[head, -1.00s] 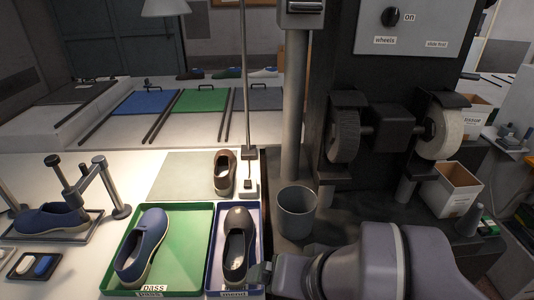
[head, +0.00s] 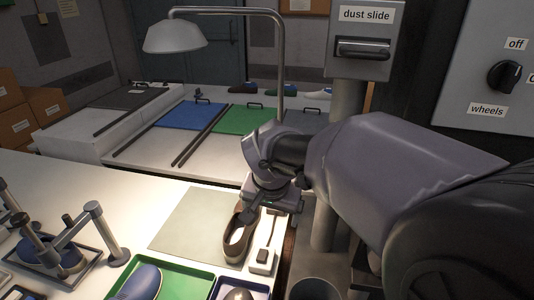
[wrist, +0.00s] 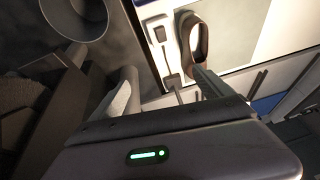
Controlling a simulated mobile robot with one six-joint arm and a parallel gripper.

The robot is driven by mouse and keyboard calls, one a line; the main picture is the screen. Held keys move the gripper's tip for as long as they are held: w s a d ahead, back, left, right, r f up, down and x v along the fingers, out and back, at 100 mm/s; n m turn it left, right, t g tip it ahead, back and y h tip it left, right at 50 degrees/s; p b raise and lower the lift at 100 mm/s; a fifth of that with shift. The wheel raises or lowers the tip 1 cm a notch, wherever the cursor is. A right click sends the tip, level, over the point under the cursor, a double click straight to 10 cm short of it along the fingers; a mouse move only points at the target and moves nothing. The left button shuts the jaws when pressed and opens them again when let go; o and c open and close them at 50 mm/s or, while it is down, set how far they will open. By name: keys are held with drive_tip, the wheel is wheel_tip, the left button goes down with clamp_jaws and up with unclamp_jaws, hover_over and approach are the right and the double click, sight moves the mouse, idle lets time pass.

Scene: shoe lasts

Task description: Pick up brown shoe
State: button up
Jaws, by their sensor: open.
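My gripper (head: 262,212) is open and empty, just above and behind the shoe, near the lamp base. In the wrist view my two fingers (wrist: 168,90) are spread apart, and the right finger's tip lies close to the shoe in the picture. I cannot tell whether it touches.
A green tray (head: 190,272) with a blue shoe and a blue tray (head: 258,287) with a dark shoe lie in front. A grey bin (head: 315,289) is at right. The mat's left part (head: 185,222) is clear.

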drive_tip(key=w+a+f+n+p, duration=0.1)
drive_tip(key=w+a+f, duration=0.4)
drive_tip(key=a+f, duration=0.55)
drive_tip(key=b, duration=0.3)
approach(234, 230)
drive_tip(key=f, duration=0.2)
drive_tip(key=s+d+f, duration=0.1)
drive_tip(key=shift+d+f+h, duration=0.1)
drive_tip(key=shift+f+h, duration=0.2)
drive_tip(key=x, duration=0.3)
drive_tip(key=w+b+x, duration=0.1)
drive_tip(key=x, duration=0.2)
drive_tip(key=shift+d+r, duration=0.1)
drive_tip(key=shift+d, duration=0.05)
drive_tip(key=shift+s+r, duration=0.1)
drive_tip(key=shift+c, duration=0.4)
drive_tip(key=c, duration=1.9)
